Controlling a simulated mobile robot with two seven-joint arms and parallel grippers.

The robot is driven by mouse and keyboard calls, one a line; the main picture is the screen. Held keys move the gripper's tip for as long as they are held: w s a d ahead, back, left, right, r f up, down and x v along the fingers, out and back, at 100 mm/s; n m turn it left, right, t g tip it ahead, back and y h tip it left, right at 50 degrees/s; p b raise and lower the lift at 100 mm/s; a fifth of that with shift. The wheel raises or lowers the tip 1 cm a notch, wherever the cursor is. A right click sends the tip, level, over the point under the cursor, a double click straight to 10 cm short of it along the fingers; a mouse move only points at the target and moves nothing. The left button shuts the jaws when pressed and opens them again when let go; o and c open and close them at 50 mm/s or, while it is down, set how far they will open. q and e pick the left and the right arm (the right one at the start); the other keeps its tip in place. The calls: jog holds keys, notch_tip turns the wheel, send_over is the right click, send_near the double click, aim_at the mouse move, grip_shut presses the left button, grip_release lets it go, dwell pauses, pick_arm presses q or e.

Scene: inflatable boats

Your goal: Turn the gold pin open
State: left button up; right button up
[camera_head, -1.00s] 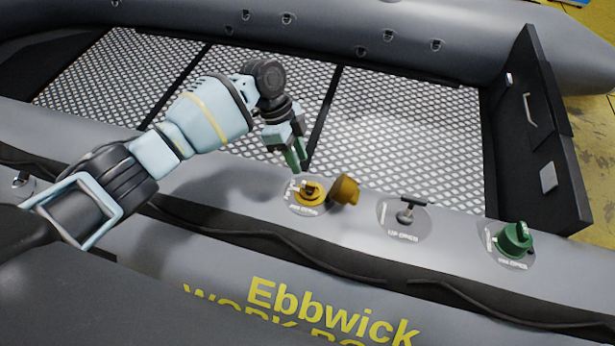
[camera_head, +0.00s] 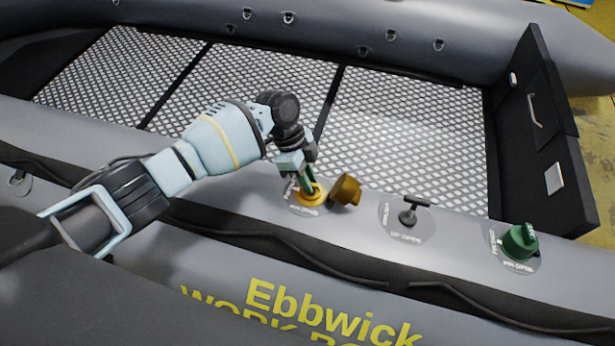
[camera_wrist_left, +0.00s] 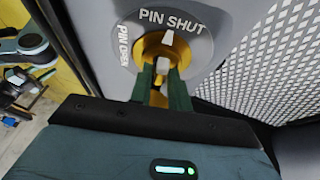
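The gold pin (camera_head: 320,196) sits in a round valve on the boat's near tube. In the left wrist view its pale tip (camera_wrist_left: 162,64) shows between my fingers, within the gold ring. The label plate (camera_wrist_left: 185,20) reads "PIN SHUT" at the top and "PIN OPEN" at the left; a pale pointer (camera_wrist_left: 168,37) points to "PIN SHUT". My left gripper (camera_head: 307,186) is down at the pin, its green fingers on either side of the pale tip. I cannot tell whether they press on it. My right gripper is not in view.
A loose-hanging gold cap (camera_head: 345,190) lies right beside the valve. Farther right are a dark T-handle (camera_head: 409,214) and a green cap (camera_head: 519,241). The patterned boat floor (camera_head: 400,130) beyond the tube is clear.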

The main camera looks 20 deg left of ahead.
pick_arm(q)
grip_shut()
